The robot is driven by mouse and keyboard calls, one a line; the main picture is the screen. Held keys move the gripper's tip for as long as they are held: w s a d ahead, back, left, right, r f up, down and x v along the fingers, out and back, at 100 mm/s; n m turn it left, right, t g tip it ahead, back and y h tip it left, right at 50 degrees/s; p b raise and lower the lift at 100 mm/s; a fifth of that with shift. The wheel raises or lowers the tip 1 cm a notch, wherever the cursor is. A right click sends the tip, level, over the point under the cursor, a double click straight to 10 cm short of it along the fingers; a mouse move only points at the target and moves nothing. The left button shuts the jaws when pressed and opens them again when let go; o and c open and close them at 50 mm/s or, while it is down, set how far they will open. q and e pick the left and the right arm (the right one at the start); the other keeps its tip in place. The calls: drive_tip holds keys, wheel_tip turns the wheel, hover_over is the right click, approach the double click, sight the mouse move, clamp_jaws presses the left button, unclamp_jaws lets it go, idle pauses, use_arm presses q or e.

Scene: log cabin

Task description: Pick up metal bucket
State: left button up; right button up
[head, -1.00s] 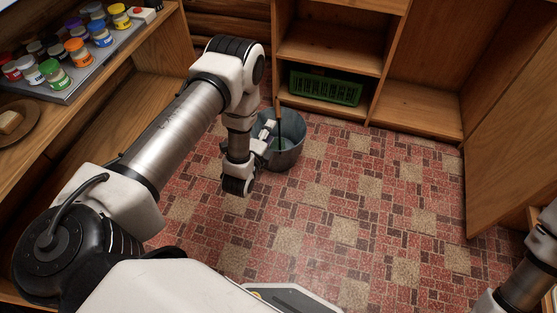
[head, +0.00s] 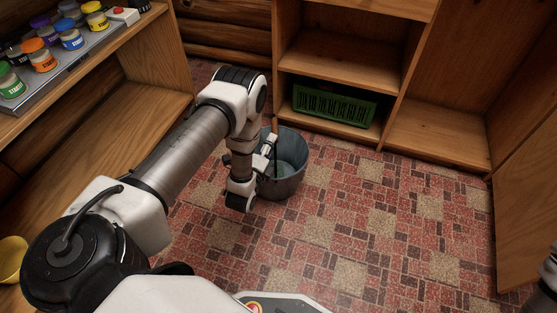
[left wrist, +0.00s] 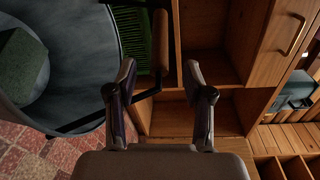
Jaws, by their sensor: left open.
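The metal bucket (head: 287,188) stands upright on the tiled floor in the head view, right beside my left gripper (head: 271,147). In the left wrist view the bucket (left wrist: 78,62) fills the left side, with a dark green block (left wrist: 20,66) inside. Its bail has a brown wooden grip (left wrist: 160,40), which appears in the gap just beyond the fingertips. My left gripper (left wrist: 161,72) is open, with nothing held between its fingers. In the head view the arm hides the bucket's left side, and the wooden grip cannot be made out. My right gripper is out of view.
A green crate (head: 333,105) sits on the low shelf of the wooden cabinet (head: 345,68) behind the bucket. A wooden shelf with paint jars (head: 70,38) runs along the left. A yellow bowl (head: 11,260) is at the left edge. The floor right of the bucket is clear.

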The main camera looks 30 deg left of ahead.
sight(275, 128)
use_arm(q)
drive_tip(key=b+x, duration=0.1)
drive_tip(key=x, duration=0.1)
drive_tip(key=b+x, duration=0.2)
drive_tip(key=x, duration=0.1)
drive_tip(key=b+x, duration=0.1)
drive_tip(key=x, duration=0.1)
drive_tip(key=shift+w+a+f, duration=0.1)
drive_tip(key=shift+a, duration=0.35)
drive_tip(key=shift+r, duration=0.2)
clamp_jaws()
